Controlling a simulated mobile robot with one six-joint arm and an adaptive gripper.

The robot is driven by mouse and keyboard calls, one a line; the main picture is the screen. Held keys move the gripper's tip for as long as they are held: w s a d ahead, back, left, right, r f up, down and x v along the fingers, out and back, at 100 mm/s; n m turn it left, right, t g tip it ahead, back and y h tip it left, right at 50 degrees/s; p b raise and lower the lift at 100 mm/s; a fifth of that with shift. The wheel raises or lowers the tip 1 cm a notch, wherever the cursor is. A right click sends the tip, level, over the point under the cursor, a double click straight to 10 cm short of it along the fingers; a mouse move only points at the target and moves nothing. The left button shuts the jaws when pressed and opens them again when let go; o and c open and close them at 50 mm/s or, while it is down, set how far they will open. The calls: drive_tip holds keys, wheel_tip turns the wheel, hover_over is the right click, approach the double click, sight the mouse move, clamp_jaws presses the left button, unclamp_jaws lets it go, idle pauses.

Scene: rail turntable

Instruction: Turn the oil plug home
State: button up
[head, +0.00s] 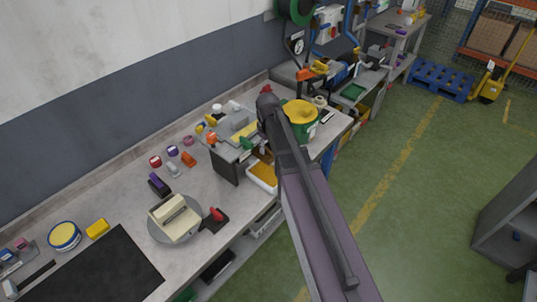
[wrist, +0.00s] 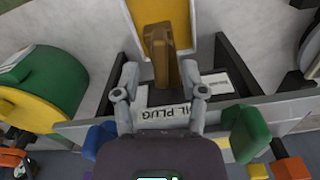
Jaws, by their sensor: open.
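In the wrist view, a brown upright bar-shaped piece (wrist: 160,52), apparently the oil plug's handle, stands by an upside-down label (wrist: 163,119) whose visible letters read "IL PLUG". My gripper (wrist: 160,75) is open, with one finger on each side of the brown piece. The picture does not clearly show whether the fingers touch it. The lower end of the piece is hidden near the label and gripper. In the head view my arm covers this spot, and only a bit of brown (head: 262,155) shows beside it.
A green bucket with a yellow funnel (head: 301,112) stands right of my arm; it also shows in the wrist view (wrist: 45,90). A white tray with a yellow inside (head: 262,177) lies at the bench edge. A turntable (head: 174,219) and small coloured parts occupy the bench to the left.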

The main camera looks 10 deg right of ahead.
drive_tip(key=shift+f+b, duration=0.55)
drive_tip(key=shift+f, duration=0.25)
clamp_jaws()
drive_tip(key=shift+d, duration=0.1)
